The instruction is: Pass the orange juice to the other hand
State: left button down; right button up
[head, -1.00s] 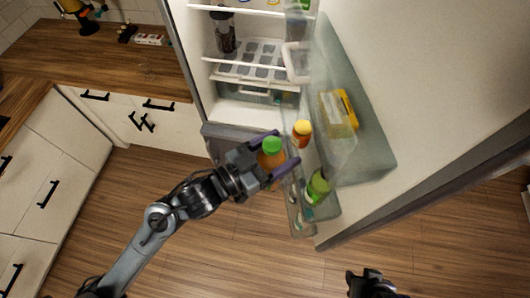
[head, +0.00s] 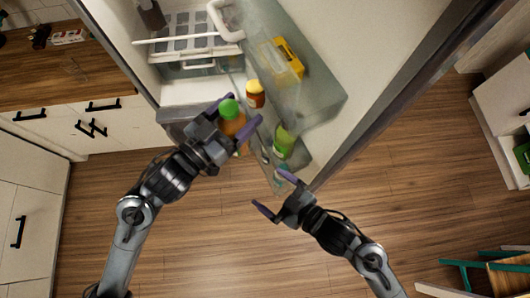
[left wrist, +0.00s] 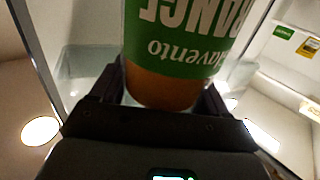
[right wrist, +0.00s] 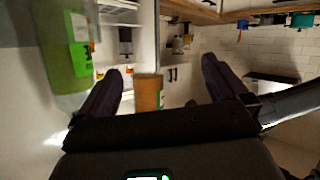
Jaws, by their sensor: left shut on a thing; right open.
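The orange juice (head: 233,124) is an orange bottle with a green cap. My left gripper (head: 240,122) is shut around it, in front of the open fridge. In the left wrist view the bottle (left wrist: 165,80) fills the space between the fingers, its green label upside down. My right gripper (head: 271,194) is open and empty, below and to the right of the bottle, close to the fridge door's lower shelf. In the right wrist view its fingers (right wrist: 165,85) are spread wide with nothing between them.
Floor below is clear.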

aim_at(245, 145)
pick_arm(q)
jog(key=shift+r, duration=0.1)
pick_arm(e)
jog(key=w+a+r+t+y, duration=0.1)
jog(key=r, duration=0.2)
jog(key=w+a+r+m+t+y, duration=0.1)
jog(key=w+r, duration=0.1)
jog(key=r, duration=0.1)
jog(key=w+a+r+m+y, duration=0.1)
jog(key=w+r, duration=0.1)
jog(key=r, duration=0.2)
jog(key=shift+w+t, duration=0.15)
jog(key=shift+t, duration=0.25)
jog(key=x, duration=1.1)
jog(key=shift+a, duration=0.1)
pick_arm(q)
jog(key=shift+d, duration=0.1)
pick_arm(e)
jog(key=c, duration=1.2)
pick_arm(q)
jog(key=shift+c, duration=2.2)
grip_release()
pick_arm(e)
jog(key=shift+a, duration=0.1)
jog(key=shift+c, duration=1)
pick_arm(q)
jog(key=o, duration=0.4)
jog(key=shift+o, duration=0.2)
